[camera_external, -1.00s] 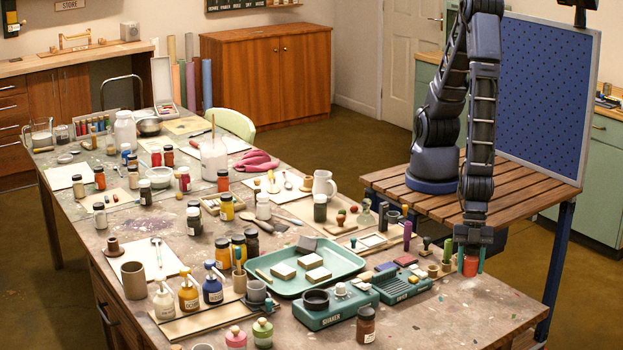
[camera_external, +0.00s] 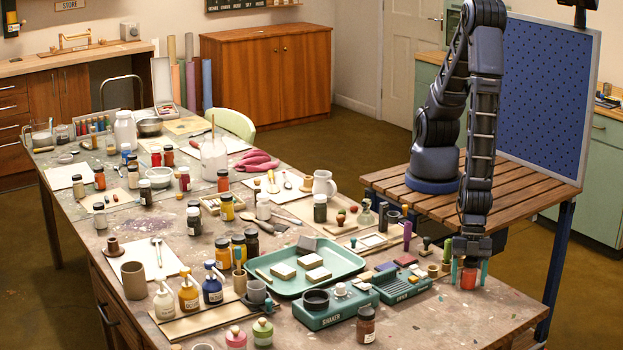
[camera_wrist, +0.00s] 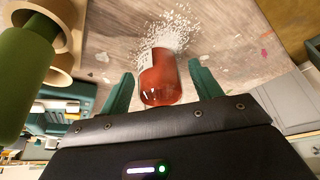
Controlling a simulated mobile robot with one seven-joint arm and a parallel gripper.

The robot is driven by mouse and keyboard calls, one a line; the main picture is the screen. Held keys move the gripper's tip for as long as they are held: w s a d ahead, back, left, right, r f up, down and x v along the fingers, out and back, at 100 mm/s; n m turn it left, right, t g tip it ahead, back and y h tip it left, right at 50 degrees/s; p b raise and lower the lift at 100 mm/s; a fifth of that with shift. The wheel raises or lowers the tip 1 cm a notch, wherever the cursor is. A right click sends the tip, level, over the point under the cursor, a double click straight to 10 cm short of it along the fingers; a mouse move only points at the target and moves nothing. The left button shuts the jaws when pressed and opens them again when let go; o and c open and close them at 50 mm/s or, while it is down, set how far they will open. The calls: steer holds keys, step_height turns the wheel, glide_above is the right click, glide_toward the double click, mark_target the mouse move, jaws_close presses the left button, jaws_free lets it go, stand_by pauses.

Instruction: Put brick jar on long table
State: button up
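The brick-red jar (camera_external: 468,278) is on the long table (camera_external: 505,308), near its right edge. My gripper (camera_external: 469,272) points down at it, with one teal finger on each side of the jar. In the wrist view the jar (camera_wrist: 165,78) sits between the two fingers of my gripper (camera_wrist: 160,90), with a narrow gap showing on both sides. The fingers are open around it. The jar's top is partly hidden by my gripper in the external view.
Close on the left are a green-handled tool in a small holder (camera_external: 446,258) and the teal rack (camera_external: 402,287). Farther left are the shaker (camera_external: 335,312) and tray (camera_external: 290,285). Bare tabletop lies in front. A slatted wooden stand (camera_external: 515,200) is behind.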

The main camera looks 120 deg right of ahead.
steer(key=shift+r, duration=0.1)
steer(key=v, duration=1.2)
stand_by(0.4)
steer(key=w+d+r+m, duration=0.2)
steer(key=w+d+r, duration=0.2)
steer(key=d+r, duration=0.65)
steer(key=w+d+r+m, duration=0.2)
steer(key=w+d+r, duration=0.3)
steer(key=d+r, duration=0.5)
steer(key=s+d+r+m+h, duration=0.1)
steer(key=s+d+r, duration=0.2)
steer(key=d, duration=0.4)
steer(key=s+d+r+m+t+h, duration=0.1)
steer(key=s+d+r+m, duration=0.1)
steer(key=s+d+r, duration=0.2)
steer(key=s+d+r+m+h, duration=0.1)
steer(key=s+d+r+m, duration=0.1)
steer(key=d, duration=0.9)
steer(key=s+r, duration=0.1)
steer(key=s, duration=0.1)
steer(key=shift+s+r, duration=0.4)
steer(key=shift+d, duration=0.1)
